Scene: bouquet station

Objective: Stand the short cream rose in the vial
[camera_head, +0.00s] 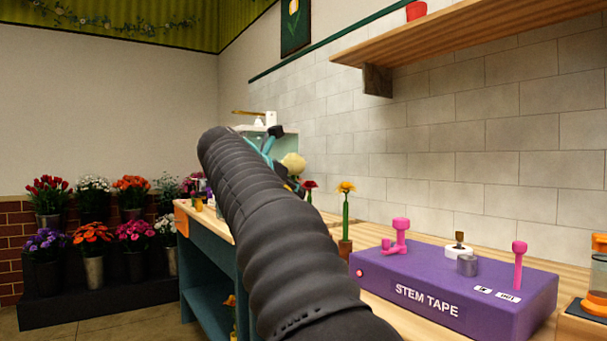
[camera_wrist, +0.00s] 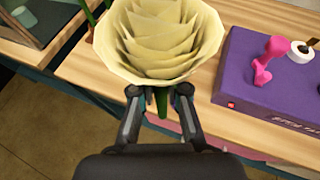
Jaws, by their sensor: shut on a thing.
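The cream rose (camera_wrist: 165,40) fills the top middle of the wrist view, its bloom facing the camera. My gripper (camera_wrist: 159,93) is shut on its green stem (camera_wrist: 162,102) just below the bloom. In the head view the pale bloom (camera_head: 292,163) shows beside my gripper (camera_head: 272,146), above the bench and partly behind my arm. I cannot pick out the vial with certainty; a small brown holder (camera_head: 344,248) on the bench bears an orange-yellow flower (camera_head: 346,188). A dark red flower (camera_head: 310,186) stands just left of it.
A purple stem tape box (camera_head: 440,300) with pink posts stands on the wooden bench (camera_head: 385,238) at right. An orange-topped container (camera_head: 599,262) is at the right edge. A wooden shelf (camera_head: 460,35) overhangs the bench. Buckets of flowers (camera_head: 93,272) stand at left.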

